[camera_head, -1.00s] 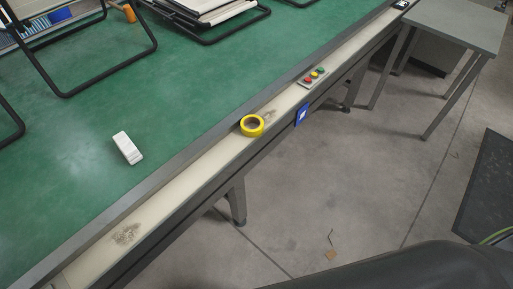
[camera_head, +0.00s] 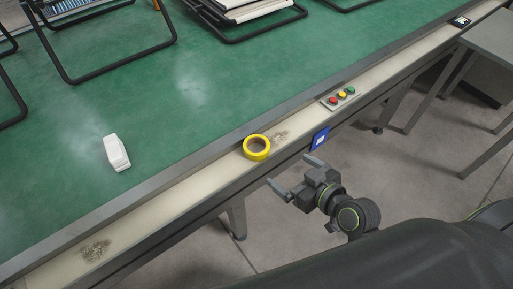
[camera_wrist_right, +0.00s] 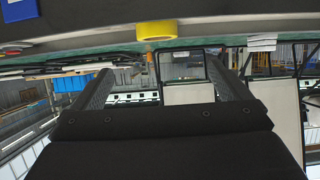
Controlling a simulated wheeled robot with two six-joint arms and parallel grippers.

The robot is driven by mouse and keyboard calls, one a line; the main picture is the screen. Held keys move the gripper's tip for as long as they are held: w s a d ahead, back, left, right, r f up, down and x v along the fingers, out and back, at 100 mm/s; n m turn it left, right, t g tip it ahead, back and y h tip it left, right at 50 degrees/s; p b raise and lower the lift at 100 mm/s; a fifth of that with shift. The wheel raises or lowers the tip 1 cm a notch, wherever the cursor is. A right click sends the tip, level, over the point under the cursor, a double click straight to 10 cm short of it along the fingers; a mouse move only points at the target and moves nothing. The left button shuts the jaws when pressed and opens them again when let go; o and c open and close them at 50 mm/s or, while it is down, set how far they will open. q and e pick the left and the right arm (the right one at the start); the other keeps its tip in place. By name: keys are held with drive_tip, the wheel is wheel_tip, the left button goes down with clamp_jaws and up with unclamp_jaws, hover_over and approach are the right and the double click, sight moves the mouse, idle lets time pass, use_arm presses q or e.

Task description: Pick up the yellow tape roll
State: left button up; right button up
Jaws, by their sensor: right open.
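The yellow tape roll (camera_head: 257,155) lies flat on the cream ledge along the near edge of the green table (camera_head: 190,90). In the right wrist view, the yellow tape roll (camera_wrist_right: 155,30) shows near the top, seen edge-on, beyond the fingertips. My right gripper (camera_head: 296,173) is open and empty, off the ledge's near side, to the right of the roll and a little nearer. Its two fingers stand apart in the right wrist view (camera_wrist_right: 165,85), with nothing between them touching. My left gripper is not in view.
A control panel (camera_head: 340,98) with red, yellow and green buttons sits on the ledge to the right. A blue tag (camera_head: 320,138) is on the ledge's side. A white object (camera_head: 117,153) lies on the green surface. Black folding frames (camera_head: 110,75) stand farther back.

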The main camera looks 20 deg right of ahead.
approach(251, 142)
drive_tip(key=shift+w+a+f+p, duration=0.15)
drive_tip(key=shift+w+a+p, duration=0.2)
drive_tip(key=shift+w+a, duration=0.35)
drive_tip(key=shift+d+f+x, duration=0.1)
drive_tip(key=shift+d+x, duration=0.05)
drive_tip(key=shift+x, duration=0.75)
drive_tip(key=shift+d+f+x, duration=0.1)
drive_tip(key=shift+d+x, duration=0.05)
drive_tip(key=shift+x, duration=0.8)
drive_tip(key=shift+d+f+x, duration=0.1)
drive_tip(key=shift+d+x, duration=0.05)
drive_tip(key=shift+x, duration=0.75)
drive_tip(key=shift+c, duration=0.5)
drive_tip(key=c, duration=1)
